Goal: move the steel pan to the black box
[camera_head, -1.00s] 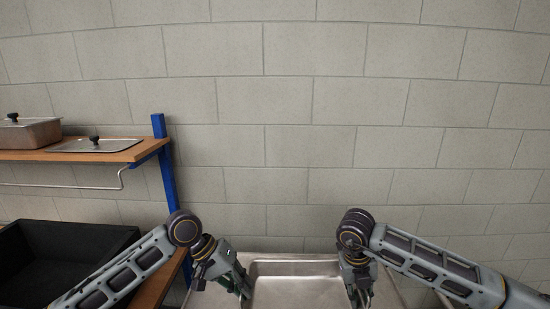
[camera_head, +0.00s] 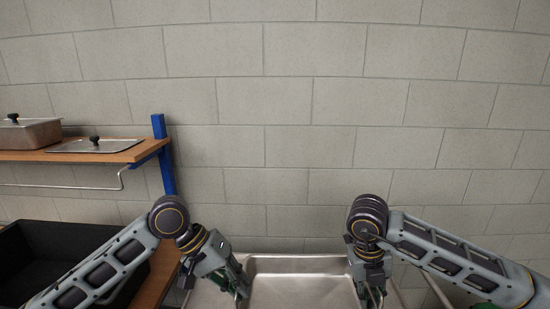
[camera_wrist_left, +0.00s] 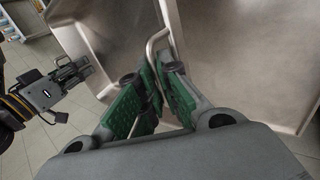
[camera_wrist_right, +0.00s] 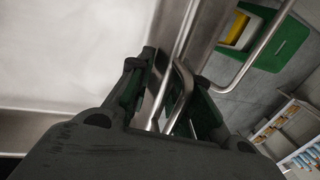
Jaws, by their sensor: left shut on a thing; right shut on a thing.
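The steel pan (camera_head: 300,290) is a shallow rectangular metal tray at the bottom centre of the head view, its front cut off by the frame. My left gripper (camera_head: 240,288) is at its left end. In the left wrist view its green-padded fingers (camera_wrist_left: 158,88) are shut on a wire handle (camera_wrist_left: 152,52). My right gripper (camera_head: 372,297) is at the right end. In the right wrist view its fingers (camera_wrist_right: 172,92) are shut around a wire handle (camera_wrist_right: 183,85). The black box (camera_head: 50,250) is open-topped at the lower left, partly hidden by my left arm.
A wooden shelf (camera_head: 75,156) with a blue post (camera_head: 163,150) stands at the left, above the box. It holds a lidded pan (camera_head: 28,133) and a flat lid (camera_head: 97,146). A block wall (camera_head: 330,100) closes the back.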

